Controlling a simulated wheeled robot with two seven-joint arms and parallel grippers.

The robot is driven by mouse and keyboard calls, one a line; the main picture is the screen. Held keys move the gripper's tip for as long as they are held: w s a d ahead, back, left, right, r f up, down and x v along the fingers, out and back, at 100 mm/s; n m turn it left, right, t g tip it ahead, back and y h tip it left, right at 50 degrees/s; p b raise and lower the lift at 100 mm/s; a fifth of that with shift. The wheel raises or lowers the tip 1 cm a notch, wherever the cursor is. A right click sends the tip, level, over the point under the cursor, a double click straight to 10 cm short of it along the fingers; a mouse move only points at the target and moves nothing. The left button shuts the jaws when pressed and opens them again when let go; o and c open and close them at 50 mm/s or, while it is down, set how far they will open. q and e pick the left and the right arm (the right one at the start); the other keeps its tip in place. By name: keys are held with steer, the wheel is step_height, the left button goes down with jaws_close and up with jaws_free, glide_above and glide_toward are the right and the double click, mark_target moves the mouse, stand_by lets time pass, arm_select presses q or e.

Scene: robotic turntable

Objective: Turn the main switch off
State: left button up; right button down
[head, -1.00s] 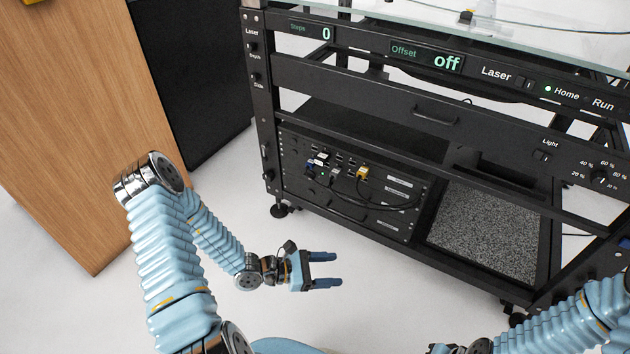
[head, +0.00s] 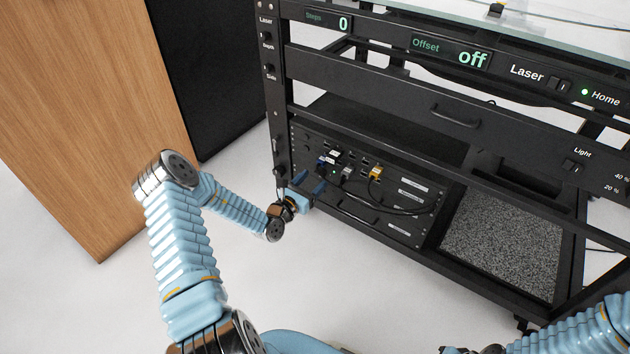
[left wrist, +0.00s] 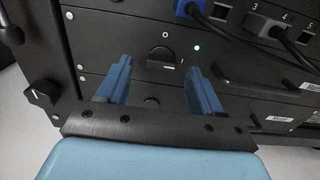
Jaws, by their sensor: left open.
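A black round rotary switch (left wrist: 159,54) on the rack's dark front panel shows in the left wrist view, with an "O" mark above it and a light mark at its lower right. A green light (left wrist: 196,48) glows beside it. My left gripper (left wrist: 158,68) is open, its two blue fingers either side of the switch in the picture; contact cannot be told. In the head view my left gripper (head: 310,184) is at the lower left of the rack's panel, and the switch is hard to make out. My right gripper (head: 455,350) is mostly cut off at the bottom edge.
Another black knob (left wrist: 43,93) sits on the rack's post, left of the fingers. Plugged cables (head: 376,173) hang right of the gripper. A wooden cabinet (head: 90,120) stands left; the floor before the rack is clear.

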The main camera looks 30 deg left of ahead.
arm_select(q)
steer(key=shift+w+d, duration=0.1)
steer(key=shift+w, duration=0.8)
steer(key=c, duration=1.1)
steer(key=shift+o, duration=0.2)
